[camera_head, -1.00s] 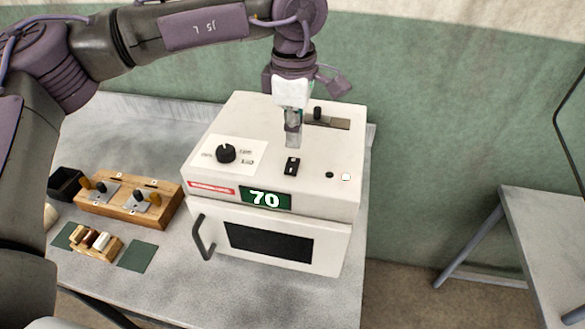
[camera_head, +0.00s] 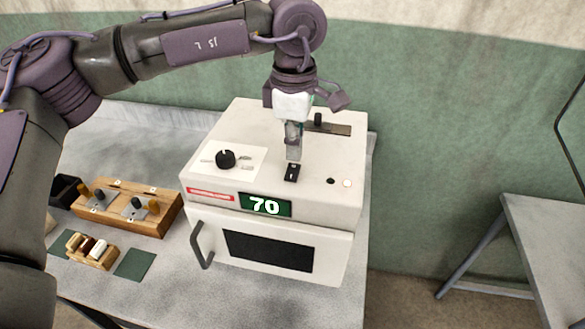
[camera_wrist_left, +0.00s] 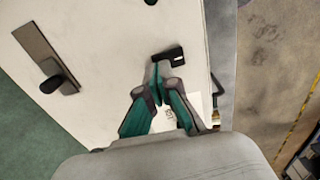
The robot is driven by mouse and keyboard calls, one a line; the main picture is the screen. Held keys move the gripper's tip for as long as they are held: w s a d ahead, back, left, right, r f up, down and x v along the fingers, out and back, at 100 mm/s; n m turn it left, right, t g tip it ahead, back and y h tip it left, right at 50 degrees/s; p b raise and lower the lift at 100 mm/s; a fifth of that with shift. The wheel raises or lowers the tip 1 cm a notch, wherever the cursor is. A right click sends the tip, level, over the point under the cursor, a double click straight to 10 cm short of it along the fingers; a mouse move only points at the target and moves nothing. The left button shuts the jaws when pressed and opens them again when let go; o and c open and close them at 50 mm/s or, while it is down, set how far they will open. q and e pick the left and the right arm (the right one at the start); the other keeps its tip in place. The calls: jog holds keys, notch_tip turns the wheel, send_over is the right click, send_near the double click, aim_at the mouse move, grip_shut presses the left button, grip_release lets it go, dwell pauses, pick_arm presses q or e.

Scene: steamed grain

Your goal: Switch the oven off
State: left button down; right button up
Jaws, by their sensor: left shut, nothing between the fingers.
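The white oven (camera_head: 330,205) stands on the grey table with its door closed. Its green display reads 70. A small black rocker switch (camera_head: 292,173) sits on the oven's top; it also shows in the left wrist view (camera_wrist_left: 168,54). My left gripper (camera_head: 293,158) is shut and empty, pointing down at the far edge of the switch. In the left wrist view its fingertips (camera_wrist_left: 160,75) are right beside the switch; whether they touch it I cannot tell. My right gripper is not in view.
A black dial (camera_head: 226,159) is left of the switch. A black knob on a slider plate (camera_head: 340,129) is behind it. A white lamp (camera_head: 347,183) and black button are to the right. A wooden block with fittings (camera_head: 160,215) stands left of the oven.

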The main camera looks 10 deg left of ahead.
aim_at(294, 166)
pick_arm(q)
jog(key=shift+f+b, duration=0.4)
jog(key=shift+f, duration=0.05)
dwell(0.7)
jog(key=shift+f+b, duration=0.65)
jog(key=shift+f, duration=0.2)
jog(key=shift+s+r, duration=0.1)
dwell(0.3)
jog(key=shift+r+p, duration=0.55)
jog(key=shift+r, duration=0.35)
jog(key=shift+r+p, duration=1.45)
jog(key=shift+r, duration=1.2)
jog(key=shift+f, duration=0.15)
